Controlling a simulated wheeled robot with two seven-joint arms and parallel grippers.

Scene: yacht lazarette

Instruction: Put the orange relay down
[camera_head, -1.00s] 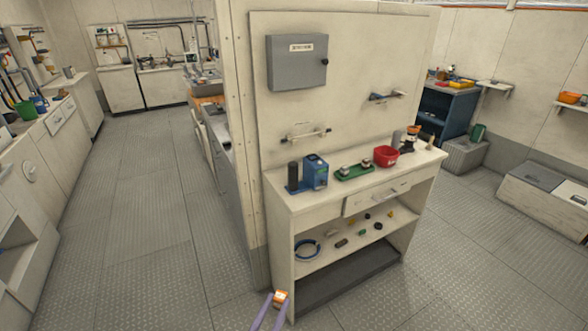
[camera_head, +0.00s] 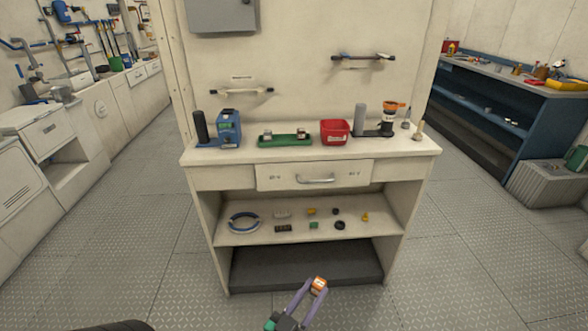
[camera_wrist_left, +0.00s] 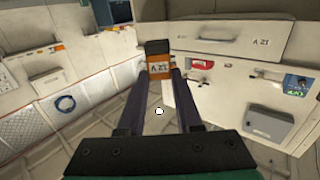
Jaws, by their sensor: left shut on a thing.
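The orange relay (camera_head: 319,284) is held between the fingertips of my left gripper (camera_head: 312,291), low in front of the white workbench (camera_head: 220,172). In the left wrist view the relay (camera_wrist_left: 159,66) shows an orange body with a pale label and a dark end. The two purple-grey fingers of the left gripper (camera_wrist_left: 160,80) close on its sides. The relay is in the air, apart from the bench. My right gripper is not in view.
The bench top holds a blue device (camera_head: 229,128), a green tray (camera_head: 285,139), a red bin (camera_head: 335,132) and a grey cylinder (camera_head: 360,119). Its shelf holds a blue ring (camera_head: 244,222) and several small parts. A blue shelf unit (camera_head: 500,100) stands at right. Open floor lies on both sides.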

